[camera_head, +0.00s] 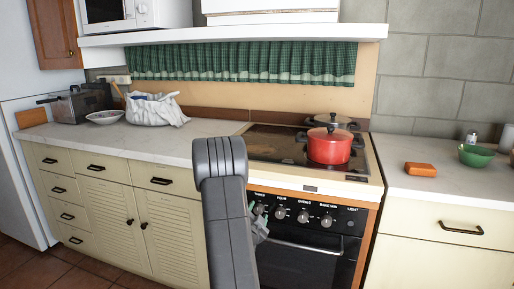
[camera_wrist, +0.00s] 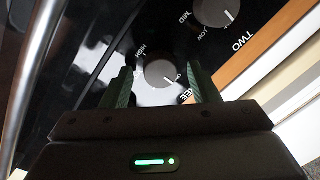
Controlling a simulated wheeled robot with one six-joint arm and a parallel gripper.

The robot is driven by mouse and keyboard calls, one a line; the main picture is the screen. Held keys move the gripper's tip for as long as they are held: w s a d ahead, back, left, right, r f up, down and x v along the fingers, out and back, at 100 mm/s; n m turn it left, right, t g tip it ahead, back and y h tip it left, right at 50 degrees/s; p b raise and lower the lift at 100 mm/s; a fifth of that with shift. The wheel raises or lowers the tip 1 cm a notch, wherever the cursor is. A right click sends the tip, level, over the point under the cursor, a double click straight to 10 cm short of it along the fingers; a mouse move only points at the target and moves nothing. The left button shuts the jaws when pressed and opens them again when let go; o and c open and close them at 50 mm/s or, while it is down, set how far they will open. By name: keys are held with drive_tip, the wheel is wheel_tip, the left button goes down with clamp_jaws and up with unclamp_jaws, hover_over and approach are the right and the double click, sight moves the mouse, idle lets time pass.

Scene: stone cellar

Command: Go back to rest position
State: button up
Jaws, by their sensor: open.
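In the wrist view my gripper (camera_wrist: 163,88) is open, with its two green fingers spread apart. A round stove knob (camera_wrist: 160,73) shows between the fingertips; I cannot tell whether they touch it. A second knob (camera_wrist: 213,12) lies beyond it at the top. In the head view my grey arm rises in the foreground in front of the stove. My gripper (camera_head: 260,226) is partly hidden behind the arm, close to the left part of the knob panel (camera_head: 343,222). Several knobs show on the panel, and the arm may hide others.
A red pot (camera_head: 330,147) stands on the stovetop (camera_head: 262,148), with another lidded pot (camera_head: 333,121) behind it. The oven handle (camera_head: 305,246) runs below the knobs. Left counter (camera_head: 165,140) holds a white bag (camera_head: 155,109). Right counter (camera_head: 440,186) holds an orange block (camera_head: 420,169) and green bowl (camera_head: 476,156).

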drive_tip(key=shift+v, duration=2.9)
